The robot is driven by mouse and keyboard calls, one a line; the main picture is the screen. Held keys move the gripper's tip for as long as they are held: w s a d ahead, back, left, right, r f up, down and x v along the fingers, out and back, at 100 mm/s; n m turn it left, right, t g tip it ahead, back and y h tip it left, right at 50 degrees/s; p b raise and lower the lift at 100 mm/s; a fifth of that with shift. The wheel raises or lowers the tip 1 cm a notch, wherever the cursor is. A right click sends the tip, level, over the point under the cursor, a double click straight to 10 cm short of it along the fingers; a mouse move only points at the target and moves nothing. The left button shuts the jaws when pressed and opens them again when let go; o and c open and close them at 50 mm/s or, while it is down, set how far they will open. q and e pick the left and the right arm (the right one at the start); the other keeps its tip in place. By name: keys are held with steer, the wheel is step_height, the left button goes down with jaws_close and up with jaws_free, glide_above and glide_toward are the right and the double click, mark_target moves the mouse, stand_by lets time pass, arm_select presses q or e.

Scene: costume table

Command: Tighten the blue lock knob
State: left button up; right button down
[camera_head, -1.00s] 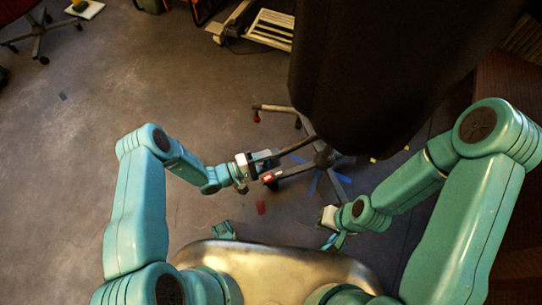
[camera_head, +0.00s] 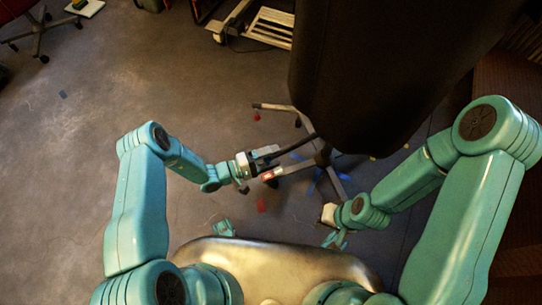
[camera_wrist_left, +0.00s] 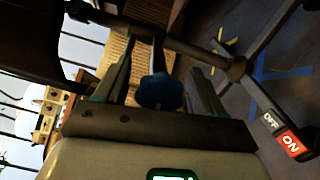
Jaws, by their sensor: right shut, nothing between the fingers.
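The blue lock knob (camera_wrist_left: 161,91) is a rounded lobed knob, seen in the left wrist view between the two fingers of my left gripper (camera_wrist_left: 160,78). The fingers are apart, one on each side of the knob, with narrow gaps showing; I cannot tell whether either touches it. A dark tube (camera_wrist_left: 185,45) crosses just beyond the knob. In the head view my left gripper (camera_head: 267,160) is at the dark stand's base, and the knob cannot be made out there. My right gripper (camera_head: 335,240) is shut and empty, low near my body.
A large dark torso form (camera_head: 370,80) stands above the base and hides the floor behind it. An OFF/ON label (camera_wrist_left: 282,133) sits on a bar at right in the wrist view. Blue tape (camera_head: 343,177) marks the floor. Open floor lies to the left.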

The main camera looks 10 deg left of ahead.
stand_by(0.3)
arm_select(q)
steer(key=p+v, duration=0.2)
steer(key=v, duration=1.4)
steer(key=shift+s, duration=0.2)
steer(key=s+d+m+g+y, duration=0.2)
steer(key=s+d+g+y, duration=0.1)
steer(key=s+g+y, duration=0.3)
steer(key=s+d+m+g+y, duration=0.2)
steer(key=s+d+g+y, duration=0.15)
steer(key=s+g, duration=0.35)
step_height(320, 180, up, 29)
steer(key=w+m+t+y+p, duration=0.1)
steer(key=t+p, duration=0.4)
steer(key=p, duration=1.9)
steer(key=shift+w+d+y+p, duration=0.3)
steer(key=shift+d+y, duration=0.2)
steer(key=shift+y, duration=0.35)
steer(key=shift+f, duration=0.15)
